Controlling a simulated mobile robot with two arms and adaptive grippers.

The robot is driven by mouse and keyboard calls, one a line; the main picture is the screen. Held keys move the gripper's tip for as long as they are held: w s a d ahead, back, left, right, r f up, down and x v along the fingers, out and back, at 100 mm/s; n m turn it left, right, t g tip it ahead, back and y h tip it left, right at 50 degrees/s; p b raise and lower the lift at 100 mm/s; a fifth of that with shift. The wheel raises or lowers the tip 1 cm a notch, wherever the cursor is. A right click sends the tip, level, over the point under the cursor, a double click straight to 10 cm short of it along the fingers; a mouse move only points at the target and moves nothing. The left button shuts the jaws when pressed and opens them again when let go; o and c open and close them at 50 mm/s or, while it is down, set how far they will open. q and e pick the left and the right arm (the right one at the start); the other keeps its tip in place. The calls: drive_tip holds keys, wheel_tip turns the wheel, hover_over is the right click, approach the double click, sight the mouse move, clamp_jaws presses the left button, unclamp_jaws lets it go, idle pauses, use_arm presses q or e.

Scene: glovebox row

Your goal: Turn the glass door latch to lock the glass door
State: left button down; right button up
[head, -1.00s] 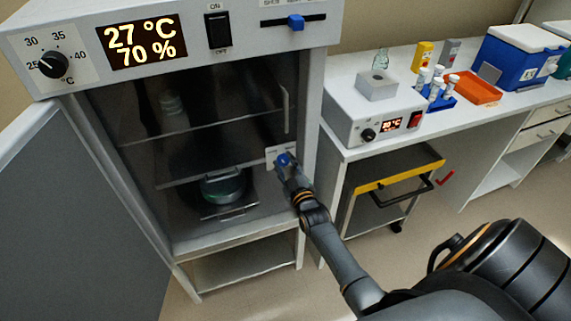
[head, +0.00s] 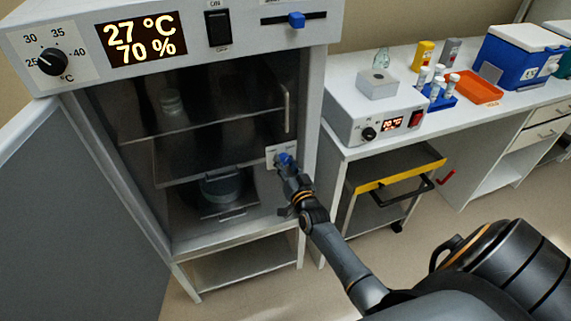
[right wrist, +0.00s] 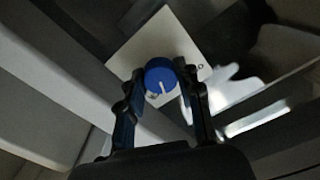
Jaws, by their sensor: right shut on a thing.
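The glass door latch is a round blue knob (head: 285,159) on a white plate (head: 271,152) at the right side of the incubator's glass door (head: 135,120). In the right wrist view the knob (right wrist: 160,75) carries a white pointer line and sits between both fingers. My right gripper (head: 287,166) is shut on the knob, one finger on each side, as the right wrist view (right wrist: 160,82) shows. The lettering on the plate is partly hidden by the fingers. The glass door appears closed in its frame. My left gripper is not in view.
The grey outer door (head: 75,200) stands swung open at the left. A vertical handle (head: 286,108) is on the glass door above the latch. A bench (head: 345,146) with a heater box and racks stands at the right, with a yellow-edged cart (head: 395,182) below it.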

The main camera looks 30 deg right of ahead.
drive_tip(key=shift+m+b, duration=0.35)
drive_tip(key=shift+m, duration=1.75)
drive_tip(key=o, duration=1.1)
drive_tip(key=shift+o, duration=0.2)
drive_tip(key=v, duration=1.2)
